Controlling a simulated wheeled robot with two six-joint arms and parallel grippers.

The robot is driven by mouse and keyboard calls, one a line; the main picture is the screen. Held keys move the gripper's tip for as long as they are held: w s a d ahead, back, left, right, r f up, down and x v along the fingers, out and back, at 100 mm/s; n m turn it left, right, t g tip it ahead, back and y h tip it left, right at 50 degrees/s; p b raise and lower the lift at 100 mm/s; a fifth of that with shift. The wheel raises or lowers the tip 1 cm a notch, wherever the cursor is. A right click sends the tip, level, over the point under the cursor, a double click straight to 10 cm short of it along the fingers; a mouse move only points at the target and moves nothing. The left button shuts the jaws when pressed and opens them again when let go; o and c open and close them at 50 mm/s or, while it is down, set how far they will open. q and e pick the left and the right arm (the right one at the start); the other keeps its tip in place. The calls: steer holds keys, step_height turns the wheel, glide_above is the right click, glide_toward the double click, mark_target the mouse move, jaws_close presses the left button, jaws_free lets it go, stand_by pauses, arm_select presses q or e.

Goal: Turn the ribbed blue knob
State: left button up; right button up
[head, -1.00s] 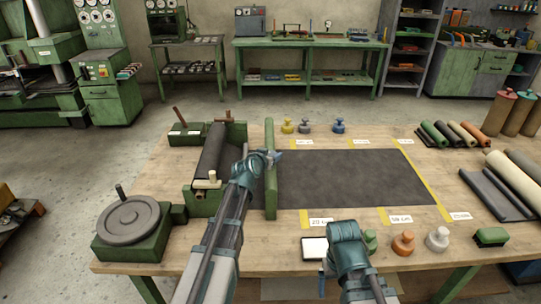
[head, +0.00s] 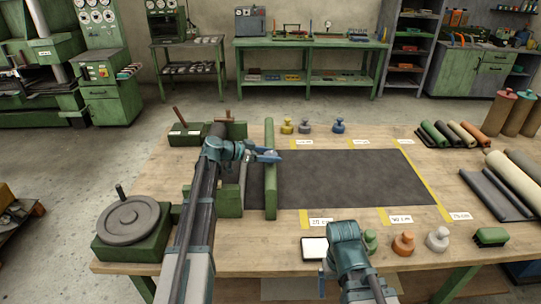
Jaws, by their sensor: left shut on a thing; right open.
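My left gripper (head: 270,156) reaches over the green bar (head: 270,190) that stands across the left end of the dark sheet. Its fingers are shut on a small bluish knob (head: 271,153) at the bar's middle. The fingers hide most of this knob, and its ribs are too small to make out. My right gripper (head: 323,279) is low at the table's front edge, open, and partly hidden by its own wrist. It is well apart from the bar.
The dark sheet (head: 345,178) lies flat between yellow tape strips. Knobbed weights, including a blue one (head: 338,127), stand behind it; orange (head: 403,243) and white (head: 437,239) ones stand in front. A handwheel (head: 128,219) is at left, rolls (head: 513,172) at right.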

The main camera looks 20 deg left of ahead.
arm_select(q)
steer(key=m+g+h, duration=0.1)
steer(key=m+g, duration=0.1)
steer(key=g, duration=0.1)
steer(key=m+g+h, duration=0.1)
steer(key=m+g, duration=0.1)
steer(key=m, duration=0.1)
steer(key=shift+w+a+f+g+h, duration=0.1)
steer(key=shift+w+g+h, duration=0.1)
steer(key=shift+g+h, duration=0.15)
steer(key=shift+s+m+g, duration=0.15)
steer(key=shift+m+g, duration=0.8)
steer(key=shift+g, duration=0.15)
steer(key=shift+s+m+g, duration=0.1)
steer(key=shift+m+g, duration=0.85)
steer(key=shift+g, duration=0.1)
steer(key=shift+s, duration=0.1)
steer(key=o, duration=1.4)
steer(key=shift+c, duration=0.2)
